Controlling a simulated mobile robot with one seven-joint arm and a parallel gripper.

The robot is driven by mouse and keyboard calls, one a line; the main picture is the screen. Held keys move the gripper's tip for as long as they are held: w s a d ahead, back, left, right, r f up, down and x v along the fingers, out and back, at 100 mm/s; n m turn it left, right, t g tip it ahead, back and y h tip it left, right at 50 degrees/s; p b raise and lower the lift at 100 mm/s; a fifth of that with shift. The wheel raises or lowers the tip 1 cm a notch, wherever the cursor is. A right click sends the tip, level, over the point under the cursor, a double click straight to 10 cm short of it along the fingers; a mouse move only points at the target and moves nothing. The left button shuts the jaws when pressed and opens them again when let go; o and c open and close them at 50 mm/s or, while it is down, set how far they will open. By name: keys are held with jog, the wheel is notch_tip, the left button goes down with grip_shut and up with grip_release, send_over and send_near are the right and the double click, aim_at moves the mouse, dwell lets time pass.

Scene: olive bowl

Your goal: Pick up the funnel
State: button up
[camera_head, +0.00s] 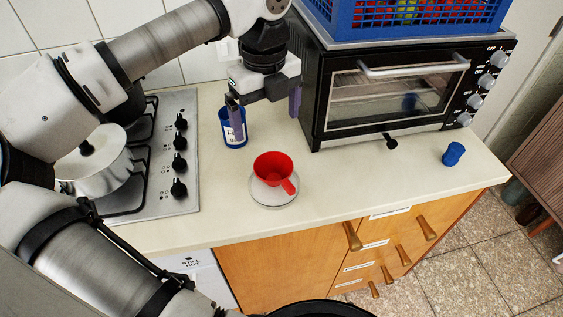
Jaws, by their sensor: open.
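A red, wide-mouthed piece (272,168) sits on a small pale saucer (266,199) near the counter's front edge. A short stub sticks out at its lower right. It may be the funnel, but I cannot tell it surely from a cup with a handle. My gripper (267,122) is open, with its two purple fingers wide apart and pointing down. It is above and behind the red piece, with nothing visible between the fingers. Its left finger overlaps a blue cup (228,137) in the picture; contact cannot be told.
A black toaster oven (318,125) stands at the right, bearing a blue crate (412,25). A small blue object (453,154) and a small black object (391,142) lie in front of it. Counter right of the saucer is clear.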

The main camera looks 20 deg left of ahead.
jog(key=b, duration=0.4)
send_near(272, 176)
jog(key=shift+s+a+f, duration=0.15)
jog(key=shift+s, duration=0.05)
jog(key=f, duration=0.2)
jog(key=f+b, duration=0.1)
jog(key=f, duration=0.2)
jog(key=shift+w+f+b, duration=0.25)
jog(key=shift+f+b, duration=0.05)
jog(key=shift+f, duration=0.1)
jog(key=shift+r, duration=0.1)
jog(key=c, duration=1)
